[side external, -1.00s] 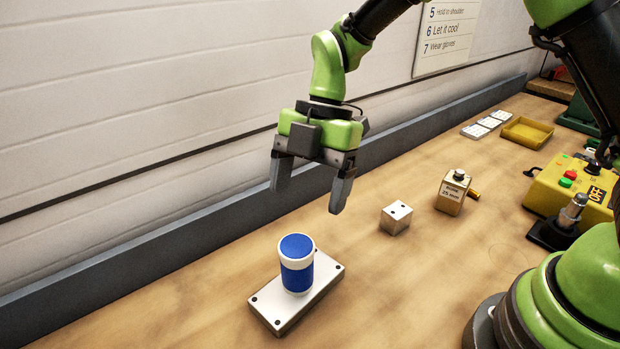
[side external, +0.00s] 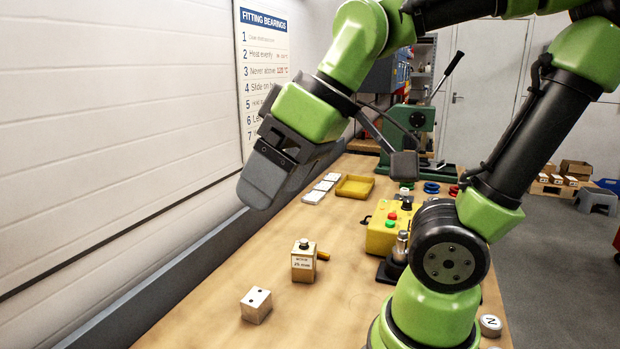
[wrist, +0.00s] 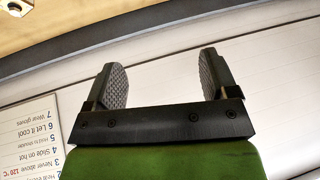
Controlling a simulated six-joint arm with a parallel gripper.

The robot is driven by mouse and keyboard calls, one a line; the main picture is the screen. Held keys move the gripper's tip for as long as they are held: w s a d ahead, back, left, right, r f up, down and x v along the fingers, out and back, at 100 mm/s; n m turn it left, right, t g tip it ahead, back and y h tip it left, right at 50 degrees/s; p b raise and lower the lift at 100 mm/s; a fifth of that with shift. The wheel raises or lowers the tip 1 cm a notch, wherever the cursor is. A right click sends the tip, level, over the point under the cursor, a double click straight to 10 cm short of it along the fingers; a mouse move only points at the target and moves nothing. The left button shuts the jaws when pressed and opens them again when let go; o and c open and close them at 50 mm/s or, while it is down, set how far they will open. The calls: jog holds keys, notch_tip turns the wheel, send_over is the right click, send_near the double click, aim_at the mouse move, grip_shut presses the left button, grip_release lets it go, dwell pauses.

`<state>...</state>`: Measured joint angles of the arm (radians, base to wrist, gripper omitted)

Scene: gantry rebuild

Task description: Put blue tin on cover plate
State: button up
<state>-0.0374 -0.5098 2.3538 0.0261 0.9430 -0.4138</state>
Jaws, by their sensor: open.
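The blue tin and the cover plate are out of frame in the side external view now; a second ago the tin stood upright on a flat metal plate with corner holes. My gripper (side external: 260,190) is raised near the wall in the side external view, its fingers seen from the side. In the wrist view my gripper (wrist: 160,65) is open, with nothing between its two grey fingers, and faces the pale wall.
A metal block with dark holes (side external: 256,306) and a labelled box (side external: 303,262) stand on the bench (side external: 200,325). Behind are a yellow tray (side external: 354,187), white tiles (side external: 318,192) and a yellow control box (side external: 382,232). A poster (wrist: 30,140) hangs on the wall.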

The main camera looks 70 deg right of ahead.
jog(key=s+m, duration=0.1)
jog(key=m, duration=0.1)
jog(key=s+d+m+t, duration=0.1)
jog(key=s+m, duration=0.1)
jog(key=shift+s+d+f+m+t+h, duration=0.1)
jog(key=shift+f+m+t+h, duration=0.05)
jog(key=shift+m+t+h, duration=0.2)
